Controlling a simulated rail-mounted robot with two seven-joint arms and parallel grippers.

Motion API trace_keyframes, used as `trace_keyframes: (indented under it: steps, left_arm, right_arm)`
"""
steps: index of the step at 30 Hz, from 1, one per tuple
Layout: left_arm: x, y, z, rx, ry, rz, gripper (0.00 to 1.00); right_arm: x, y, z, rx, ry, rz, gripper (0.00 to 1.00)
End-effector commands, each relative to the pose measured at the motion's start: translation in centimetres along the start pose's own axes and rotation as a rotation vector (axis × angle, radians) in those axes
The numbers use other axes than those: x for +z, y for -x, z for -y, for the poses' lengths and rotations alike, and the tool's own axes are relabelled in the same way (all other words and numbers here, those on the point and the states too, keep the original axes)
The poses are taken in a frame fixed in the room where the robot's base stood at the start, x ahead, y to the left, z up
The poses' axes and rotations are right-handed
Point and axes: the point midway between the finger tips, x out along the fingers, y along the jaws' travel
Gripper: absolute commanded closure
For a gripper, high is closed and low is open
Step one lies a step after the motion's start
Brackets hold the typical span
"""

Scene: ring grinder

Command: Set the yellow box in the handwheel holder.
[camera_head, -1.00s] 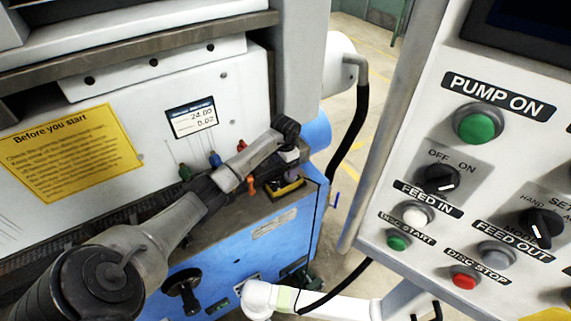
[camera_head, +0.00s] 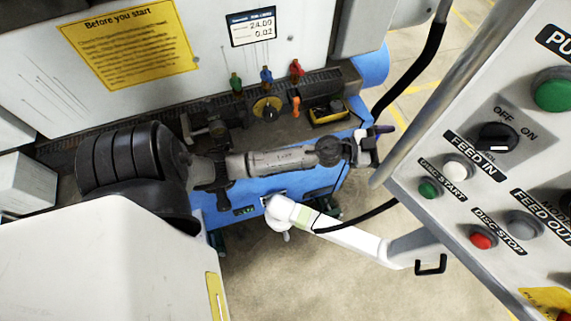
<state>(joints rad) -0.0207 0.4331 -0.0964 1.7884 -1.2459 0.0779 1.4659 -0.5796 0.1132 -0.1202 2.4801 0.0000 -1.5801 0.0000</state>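A small yellow box with a dark top (camera_head: 326,112) sits on the dark ledge of the machine, near its right end. My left arm reaches in from the left across the blue machine front. My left gripper (camera_head: 368,145) is at the right end of that arm, below and to the right of the yellow box and apart from it in the picture. Its fingers are small and dark against the background, so I cannot tell whether they are open. I cannot make out the handwheel holder; my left arm covers part of the machine front. My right gripper is not in view.
A tilted control panel (camera_head: 470,190) with buttons and knobs fills the right side. Green, blue and red-topped levers (camera_head: 266,76) stand behind the ledge. Open floor shows below.

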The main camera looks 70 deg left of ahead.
Motion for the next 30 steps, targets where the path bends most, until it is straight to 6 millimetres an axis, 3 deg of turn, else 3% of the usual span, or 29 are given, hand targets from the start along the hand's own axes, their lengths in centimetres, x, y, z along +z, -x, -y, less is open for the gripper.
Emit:
trace_keyframes:
  steps: [5, 9, 13, 18, 24, 30]
  left_arm:
    - [0.5, 5.8, -0.7, -0.354, 0.073, 0.144, 0.11]
    - [2.9, 11.8, -2.8, -0.497, 0.128, 0.461, 0.11]
    - [4.7, 17.6, -6.8, -0.463, 0.171, 0.806, 0.11]
    - [4.9, 24.1, -12.3, -0.257, 0.201, 1.154, 0.11]
    - [3.5, 28.4, -16.4, -0.024, 0.209, 1.349, 0.11]
    - [3.0, 29.7, -17.5, 0.056, 0.208, 1.396, 0.11]
  right_arm:
    - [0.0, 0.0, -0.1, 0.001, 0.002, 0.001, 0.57]
    - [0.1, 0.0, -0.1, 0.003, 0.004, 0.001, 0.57]
    - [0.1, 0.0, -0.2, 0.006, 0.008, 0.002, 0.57]
    - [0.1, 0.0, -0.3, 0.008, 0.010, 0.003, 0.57]
    - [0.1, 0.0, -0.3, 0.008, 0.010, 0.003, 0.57]
    - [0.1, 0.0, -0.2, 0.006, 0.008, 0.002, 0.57]
